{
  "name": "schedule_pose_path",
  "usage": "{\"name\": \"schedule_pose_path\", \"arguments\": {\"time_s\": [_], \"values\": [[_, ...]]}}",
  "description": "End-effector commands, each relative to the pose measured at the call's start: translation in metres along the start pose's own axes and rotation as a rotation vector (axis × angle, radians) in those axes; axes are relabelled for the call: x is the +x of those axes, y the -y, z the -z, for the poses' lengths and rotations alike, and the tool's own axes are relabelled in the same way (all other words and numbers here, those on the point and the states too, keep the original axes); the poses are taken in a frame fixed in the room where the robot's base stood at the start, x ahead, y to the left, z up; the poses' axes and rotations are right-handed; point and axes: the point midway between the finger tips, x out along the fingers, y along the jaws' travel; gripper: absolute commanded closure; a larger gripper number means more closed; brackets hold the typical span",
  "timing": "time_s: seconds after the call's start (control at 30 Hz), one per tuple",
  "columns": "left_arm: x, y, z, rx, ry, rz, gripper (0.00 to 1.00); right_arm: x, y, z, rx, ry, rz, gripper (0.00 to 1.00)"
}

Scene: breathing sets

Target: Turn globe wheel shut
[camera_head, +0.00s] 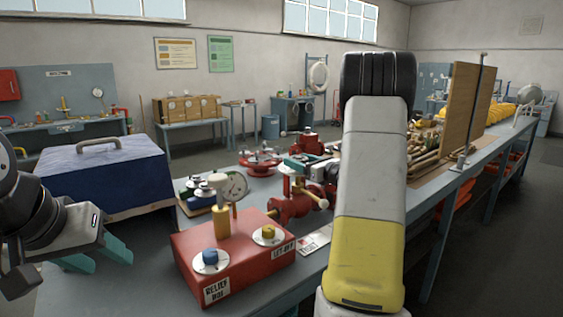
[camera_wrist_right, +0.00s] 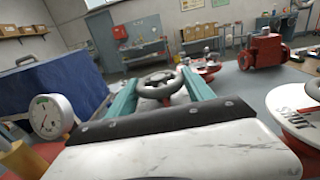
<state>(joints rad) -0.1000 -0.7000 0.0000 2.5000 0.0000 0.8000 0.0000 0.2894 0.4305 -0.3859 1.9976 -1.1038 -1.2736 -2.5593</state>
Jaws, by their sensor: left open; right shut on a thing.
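A grey handwheel (camera_wrist_right: 158,84) shows in the right wrist view between the two teal fingers of my right gripper (camera_wrist_right: 155,88), which is shut on its rim. In the head view my right gripper (camera_head: 298,164) is small and partly hidden by my forearm, above a red valve body (camera_head: 292,206) on the bench. The wheel itself is hard to make out there. A red-rimmed white disc (camera_wrist_right: 300,106) marked "SHUT" stands at the right of the wrist view. My left gripper (camera_head: 97,262) is open and empty at the lower left.
A red box (camera_head: 232,252) with blue and yellow knobs stands at the near bench end. A pressure gauge (camera_head: 235,186) rises behind it. A blue case (camera_head: 105,175) stands left. More red valve parts (camera_head: 260,163) lie farther back. A wooden board (camera_head: 462,110) stands right.

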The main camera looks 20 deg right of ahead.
Motion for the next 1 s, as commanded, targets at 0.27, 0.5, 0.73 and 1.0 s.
{"name": "schedule_pose_path", "arguments": {"time_s": [0.27,0.5,0.73,1.0], "values": [[0.0,0.0,0.0,0.0,0.0,0.0,0.52,0.0008,-0.0047,0.0003,0.004,-0.002,0.209,0.8],[0.0,0.0,0.0,0.0,0.0,0.0,0.52,0.0022,-0.0064,0.0012,0.002,-0.004,0.4,0.8],[0.0,0.0,0.0,0.0,0.0,0.0,0.52,0.0034,-0.0078,0.0011,-0.001,-0.004,0.555,0.8],[0.0,0.0,0.0,0.0,0.0,0.0,0.52,0.0042,-0.0081,0.0009,-0.007,-0.004,0.74,0.8]]}}
